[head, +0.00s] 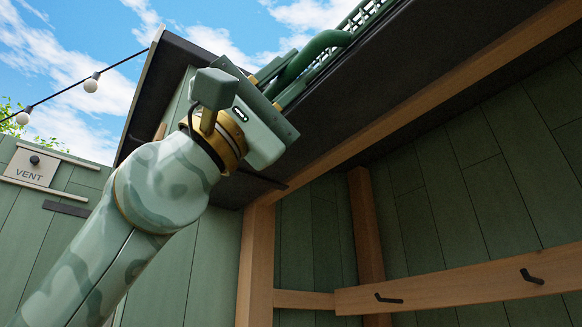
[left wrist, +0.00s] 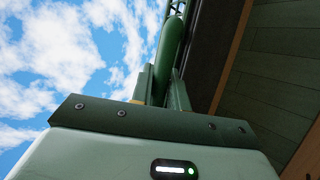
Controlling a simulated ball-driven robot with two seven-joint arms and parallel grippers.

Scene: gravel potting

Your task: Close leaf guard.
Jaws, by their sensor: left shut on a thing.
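The leaf guard (head: 368,14) is a dark green mesh panel at the roof edge, top middle of the head view. A thick green curved handle (head: 318,46) runs along its near side. It also shows in the left wrist view as a rounded bar (left wrist: 168,50). My left gripper (head: 282,80) is up at the eave, its fingers shut on the near end of the handle, one on each side. The fingers also show in the left wrist view (left wrist: 163,84). The guard's hinge and far end are hidden. My right gripper is in neither view.
The dark roof underside (head: 360,100) and a wooden beam (head: 420,100) lie right of my left gripper. A post (head: 257,265) and a rail with hooks (head: 460,284) stand below. A bulb string (head: 90,84) and a vent plate (head: 33,166) are at left. Open sky lies above.

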